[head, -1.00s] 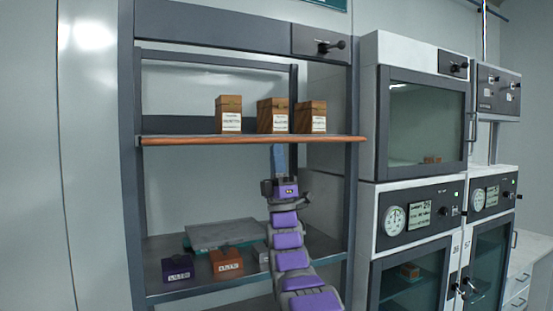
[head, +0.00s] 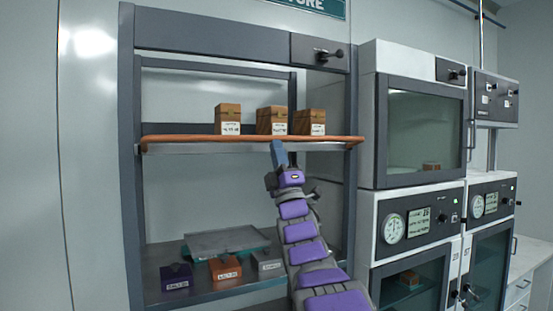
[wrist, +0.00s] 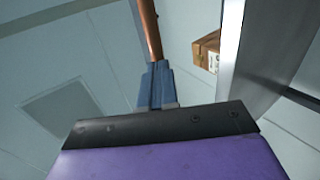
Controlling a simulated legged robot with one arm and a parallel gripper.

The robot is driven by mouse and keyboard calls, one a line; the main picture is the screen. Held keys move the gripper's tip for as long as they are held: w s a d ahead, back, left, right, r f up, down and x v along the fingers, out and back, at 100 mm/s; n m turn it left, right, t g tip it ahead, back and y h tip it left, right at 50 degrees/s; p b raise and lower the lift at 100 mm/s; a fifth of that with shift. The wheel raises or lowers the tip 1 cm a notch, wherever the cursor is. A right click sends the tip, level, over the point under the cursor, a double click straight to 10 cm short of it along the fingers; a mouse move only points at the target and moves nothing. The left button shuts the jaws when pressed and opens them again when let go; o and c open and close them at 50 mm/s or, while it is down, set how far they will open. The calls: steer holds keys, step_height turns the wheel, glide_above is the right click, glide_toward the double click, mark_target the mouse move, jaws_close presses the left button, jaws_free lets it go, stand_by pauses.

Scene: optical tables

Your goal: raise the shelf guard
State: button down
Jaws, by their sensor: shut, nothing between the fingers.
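The shelf guard is an orange-brown bar (head: 215,138) along the front of the upper shelf, with the grey shelf edge (head: 215,148) showing beneath it. In the wrist view the guard (wrist: 149,28) runs up from just beyond my fingertips. My gripper (head: 279,150) points up at the shelf front, its blue fingers shut with nothing between them. In the wrist view the fingertips (wrist: 157,72) overlap the near end of the visible bar; they seem to meet its underside, but I cannot be sure of contact.
Several labelled wooden boxes (head: 271,121) stand on the upper shelf behind the guard. Dark, orange and grey boxes (head: 225,271) and a flat grey plate (head: 228,241) are on the lower shelf. White cabinets with glass doors (head: 425,130) stand at the right.

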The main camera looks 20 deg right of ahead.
mark_target(278, 137)
step_height(278, 137, up, 4)
steer(key=g+p, duration=0.3)
steer(key=shift+f+p, duration=0.2)
steer(key=shift+p, duration=0.15)
steer(key=r+g+p, duration=0.1)
steer(key=p, duration=0.2)
steer(key=w+r+g+p, duration=0.1)
steer(key=g+p, duration=0.1)
steer(key=p, duration=0.2)
steer(key=shift+r+p, duration=0.3)
steer(key=shift+r, duration=0.05)
steer(key=g+p, duration=0.1)
steer(key=p, duration=0.1)
steer(key=w+r+g+p, duration=0.1)
steer(key=p, duration=0.1)
steer(key=shift+a, duration=0.15)
steer(key=shift+w+r+p, duration=0.1)
steer(key=shift+w+p, duration=0.05)
steer(key=shift+p, duration=0.5)
steer(key=shift+h, duration=0.3)
steer(key=shift+r+p+x, duration=0.2)
steer(key=shift+p+x, duration=0.8)
steer(key=shift+x, duration=0.2)
steer(key=shift+r+p+x, duration=0.2)
steer(key=shift+p+x, duration=0.8)
steer(key=shift+x, duration=0.25)
